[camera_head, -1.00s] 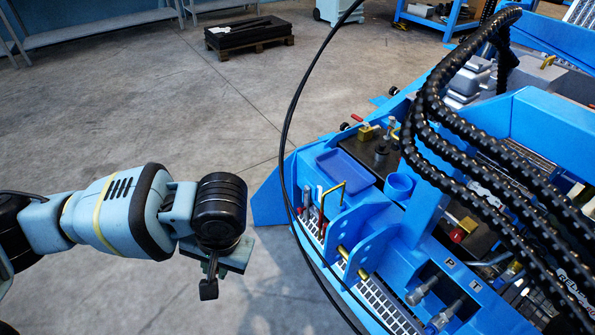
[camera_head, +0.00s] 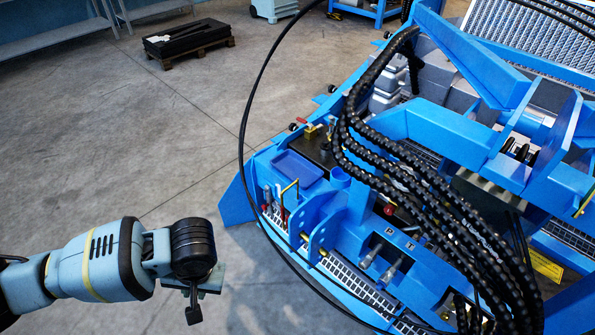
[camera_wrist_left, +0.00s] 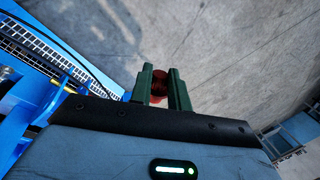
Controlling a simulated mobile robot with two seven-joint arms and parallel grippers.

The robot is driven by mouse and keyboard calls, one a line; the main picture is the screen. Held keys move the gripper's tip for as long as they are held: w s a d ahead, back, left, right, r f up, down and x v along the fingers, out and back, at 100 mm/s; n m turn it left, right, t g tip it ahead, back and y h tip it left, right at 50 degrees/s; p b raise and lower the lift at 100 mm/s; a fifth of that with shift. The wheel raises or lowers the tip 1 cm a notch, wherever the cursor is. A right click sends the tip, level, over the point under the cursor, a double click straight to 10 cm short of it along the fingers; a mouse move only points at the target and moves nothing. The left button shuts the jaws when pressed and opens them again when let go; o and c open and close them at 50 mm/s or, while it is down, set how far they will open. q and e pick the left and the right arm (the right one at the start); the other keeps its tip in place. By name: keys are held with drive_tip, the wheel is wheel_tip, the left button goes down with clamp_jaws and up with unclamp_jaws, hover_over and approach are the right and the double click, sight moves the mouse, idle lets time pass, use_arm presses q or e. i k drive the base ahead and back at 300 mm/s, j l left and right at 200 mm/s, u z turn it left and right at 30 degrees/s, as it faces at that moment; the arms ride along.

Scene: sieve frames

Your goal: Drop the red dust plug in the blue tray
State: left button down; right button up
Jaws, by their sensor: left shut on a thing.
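My left gripper (camera_wrist_left: 160,92) shows green fingers in the left wrist view, shut on the red dust plug (camera_wrist_left: 160,82), a dark red round piece between the fingertips. In the head view my left gripper (camera_head: 194,303) hangs over bare floor, left of the blue machine; the plug cannot be made out there. The blue tray (camera_head: 297,168) is a shallow rectangular tray on the machine's near left part, up and to the right of the gripper. Its visible floor looks empty. My right gripper is not in view.
A blue cup (camera_head: 340,177) stands right of the tray. A bent yellow rod (camera_head: 291,187) and upright tools are in front of it. Black hoses (camera_head: 400,165) cross the machine, and a thin black cable loops left of the tray. A red part (camera_head: 389,210) sits near the hydraulic fittings.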

sight(290, 172)
drive_tip(key=z, duration=0.9)
drive_tip(key=i+j+z, duration=0.1)
drive_tip(key=j+z, duration=0.55)
drive_tip(key=z, duration=0.15)
drive_tip(key=j+z, duration=0.5)
drive_tip(key=j, duration=0.25)
drive_tip(key=j+z, duration=0.1)
drive_tip(key=j, duration=0.3)
drive_tip(key=k+j+z, duration=0.1)
drive_tip(key=j, duration=0.25)
drive_tip(key=k+j+z, duration=0.1)
drive_tip(key=j, duration=0.25)
drive_tip(key=k+j+z, duration=0.1)
drive_tip(key=j, duration=0.25)
drive_tip(key=k+j, duration=0.1)
drive_tip(key=j, duration=0.25)
drive_tip(key=k+j, duration=0.15)
drive_tip(key=j, duration=0.2)
drive_tip(key=k+j, duration=0.1)
drive_tip(key=j, duration=0.25)
drive_tip(key=k+j, duration=0.1)
drive_tip(key=j, duration=0.3)
